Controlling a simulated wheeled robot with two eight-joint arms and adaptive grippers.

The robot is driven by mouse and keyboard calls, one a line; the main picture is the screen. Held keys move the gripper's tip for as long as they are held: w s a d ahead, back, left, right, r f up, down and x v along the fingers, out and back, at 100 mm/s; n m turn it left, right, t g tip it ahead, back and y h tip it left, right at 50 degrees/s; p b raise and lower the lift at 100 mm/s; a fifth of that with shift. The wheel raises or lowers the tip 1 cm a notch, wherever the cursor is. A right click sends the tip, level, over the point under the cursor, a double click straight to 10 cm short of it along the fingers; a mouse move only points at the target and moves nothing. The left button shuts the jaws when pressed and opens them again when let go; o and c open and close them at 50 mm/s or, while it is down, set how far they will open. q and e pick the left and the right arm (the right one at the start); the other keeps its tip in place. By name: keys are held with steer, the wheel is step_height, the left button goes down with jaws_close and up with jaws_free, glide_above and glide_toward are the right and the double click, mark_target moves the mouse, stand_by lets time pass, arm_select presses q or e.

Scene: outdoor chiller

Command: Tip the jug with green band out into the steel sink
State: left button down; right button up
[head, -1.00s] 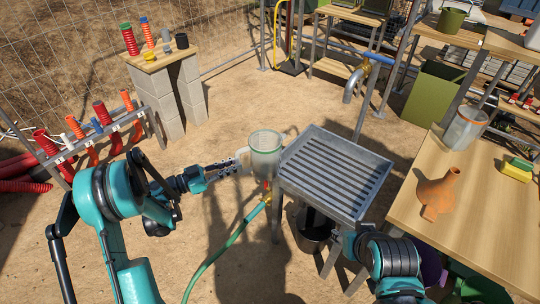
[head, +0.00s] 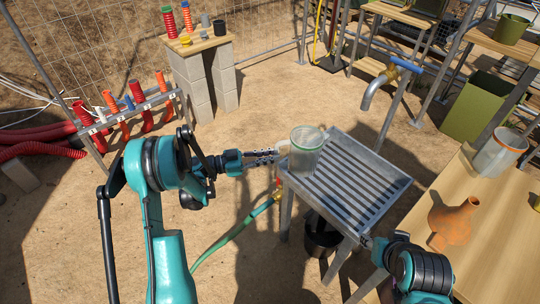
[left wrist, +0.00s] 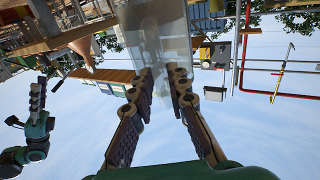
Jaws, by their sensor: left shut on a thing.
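The clear jug with the green band (head: 306,158) is upright, or nearly so, above the left end of the slatted steel sink (head: 372,205). Its green rim faces up in the head view. My left gripper (head: 279,153) is shut on the jug's handle side, coming in from the left. In the left wrist view the see-through jug (left wrist: 160,35) is beyond the two fingers (left wrist: 163,76). I cannot tell what the jug holds. My right gripper (head: 374,246) is by the sink's lower right corner; its fingers are too unclear to read.
A tap (head: 375,88) stands behind the sink. A wooden table (head: 470,245) at right holds another jug with an orange band (head: 497,153) and a clay vase (head: 453,222). A dark bucket (head: 321,240) is under the sink. A green hose (head: 232,238) runs along the ground.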

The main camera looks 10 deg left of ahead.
mark_target(291, 144)
arm_select(q)
steer(key=d+y+p, duration=0.1)
steer(key=p, duration=0.1)
steer(key=w+d+r+g+y+p, duration=0.1)
steer(key=d+p, duration=0.1)
steer(key=w+d+y+p, duration=0.1)
steer(key=d, duration=0.1)
steer(key=shift+w+d+r+g+y+p, duration=0.2)
steer(key=shift+r+g+y+p, duration=0.2)
steer(key=shift+g+y+p, duration=0.3)
steer(key=shift+y+p, duration=0.2)
steer(key=shift+p, duration=0.05)
steer(key=shift+w+d+f+y, duration=0.15)
steer(key=shift+f+y, duration=0.1)
steer(key=shift+y, duration=0.15)
steer(key=r+p, duration=0.2)
steer(key=y+p, duration=0.1)
steer(key=shift+w+d+r+g+p, duration=0.1)
steer(key=shift+d+r+g+p, duration=0.2)
steer(key=shift+r+g, duration=0.1)
steer(key=shift+f, duration=0.2)
